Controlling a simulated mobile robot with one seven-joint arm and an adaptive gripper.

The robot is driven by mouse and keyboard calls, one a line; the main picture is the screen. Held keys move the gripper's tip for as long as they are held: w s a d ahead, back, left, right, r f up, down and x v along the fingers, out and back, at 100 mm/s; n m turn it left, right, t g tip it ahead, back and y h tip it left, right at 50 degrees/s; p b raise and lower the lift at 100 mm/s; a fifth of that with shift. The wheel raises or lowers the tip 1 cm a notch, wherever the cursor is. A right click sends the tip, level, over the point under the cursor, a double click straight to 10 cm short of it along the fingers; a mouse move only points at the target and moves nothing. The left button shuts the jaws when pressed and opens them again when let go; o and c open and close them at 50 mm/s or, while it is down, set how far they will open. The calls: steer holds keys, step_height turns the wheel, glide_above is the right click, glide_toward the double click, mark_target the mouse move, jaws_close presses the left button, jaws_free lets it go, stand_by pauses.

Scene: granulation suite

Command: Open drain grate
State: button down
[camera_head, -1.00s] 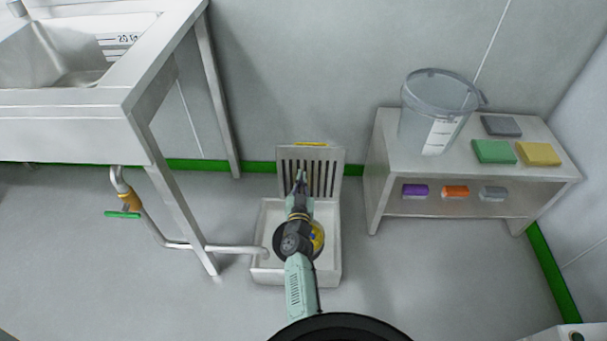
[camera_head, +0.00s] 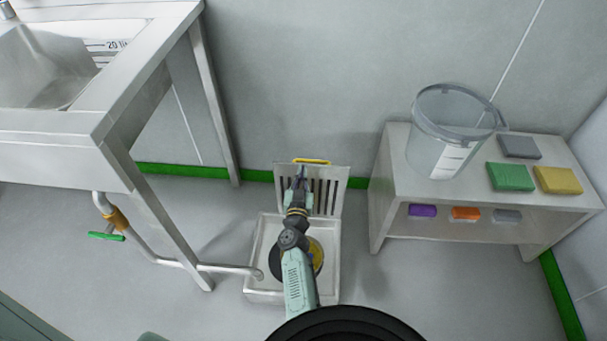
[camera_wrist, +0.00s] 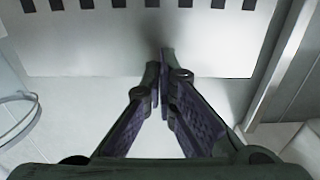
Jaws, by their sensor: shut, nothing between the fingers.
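The drain grate (camera_head: 329,190) is a slotted metal panel with a yellow handle (camera_head: 311,161) on its upper edge. It stands raised, nearly upright, at the back of the square drain box (camera_head: 263,297). My gripper (camera_head: 300,172) is in front of the grate's slots, with its fingers together and nothing between them. In the wrist view, my gripper (camera_wrist: 161,62) points at the pale plate of the grate (camera_wrist: 90,45), below a row of dark slots. I cannot tell whether the fingertips touch it. My arm hides part of the box and the yellow item inside it.
A metal sink (camera_head: 60,140) stands at left, its drain pipe (camera_head: 228,269) reaching into the box. At right, a shelf (camera_head: 381,200) holds a clear bucket (camera_head: 432,150) and coloured blocks (camera_head: 511,177). The floor between the box and shelf is clear.

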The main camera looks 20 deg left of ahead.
steer(key=x, duration=0.7)
steer(key=shift+s, duration=0.1)
stand_by(0.4)
